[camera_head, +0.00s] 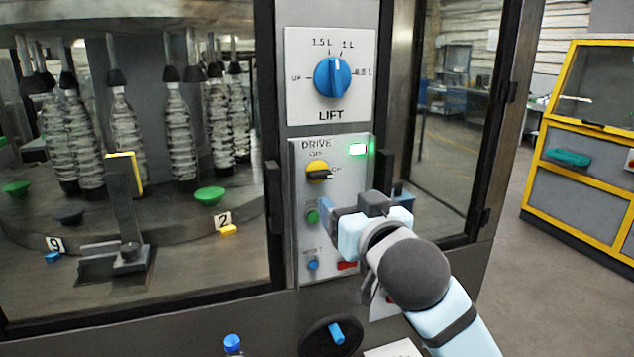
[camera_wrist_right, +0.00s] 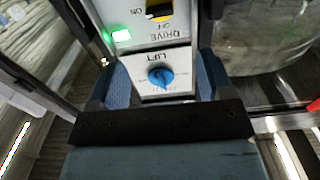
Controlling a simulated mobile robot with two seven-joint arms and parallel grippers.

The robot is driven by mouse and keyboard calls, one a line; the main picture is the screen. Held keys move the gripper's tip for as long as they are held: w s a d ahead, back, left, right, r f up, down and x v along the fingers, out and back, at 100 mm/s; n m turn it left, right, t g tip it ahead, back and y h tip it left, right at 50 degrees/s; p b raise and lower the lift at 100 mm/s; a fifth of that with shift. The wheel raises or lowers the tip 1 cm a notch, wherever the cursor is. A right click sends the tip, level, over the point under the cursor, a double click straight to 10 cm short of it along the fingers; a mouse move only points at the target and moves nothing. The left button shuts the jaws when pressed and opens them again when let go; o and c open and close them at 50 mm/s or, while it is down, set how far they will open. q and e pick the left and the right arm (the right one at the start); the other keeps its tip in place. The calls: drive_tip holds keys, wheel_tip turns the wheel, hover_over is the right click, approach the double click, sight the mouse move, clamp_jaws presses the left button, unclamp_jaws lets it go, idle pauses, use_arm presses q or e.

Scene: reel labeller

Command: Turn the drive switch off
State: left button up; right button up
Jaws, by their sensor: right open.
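The drive switch (camera_head: 318,170) is a yellow knob with a dark pointer on the grey panel, below the word DRIVE. OFF is printed above it and ON to its right. The pointer lies roughly sideways, toward ON. The green lamp (camera_head: 358,149) beside it is lit. My right gripper (camera_head: 340,213) is in front of the panel, below and to the right of the switch, apart from it. Its jaws are open and empty. In the right wrist view the switch (camera_wrist_right: 158,9) shows upside down at the top edge, partly cut off, beyond the open fingers. My left gripper is not in view.
The blue LIFT knob (camera_head: 332,77) is above the switch. A green button (camera_head: 313,217) and a small blue knob (camera_head: 313,264) are below it, close to my gripper. A black handwheel (camera_head: 328,338) is lower down. Glass doors with dark frames flank the panel.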

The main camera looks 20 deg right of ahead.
sight(322, 177)
drive_tip(key=w, duration=1.1)
drive_tip(key=shift+w+a+p, duration=0.1)
drive_tip(key=shift+w+p, duration=0.05)
drive_tip(key=shift+p, duration=0.15)
drive_tip(key=shift+w+a, duration=0.1)
drive_tip(key=shift+w, duration=0.65)
drive_tip(key=shift+c, duration=0.5)
drive_tip(key=c, duration=0.8)
drive_tip(key=shift+c, duration=0.2)
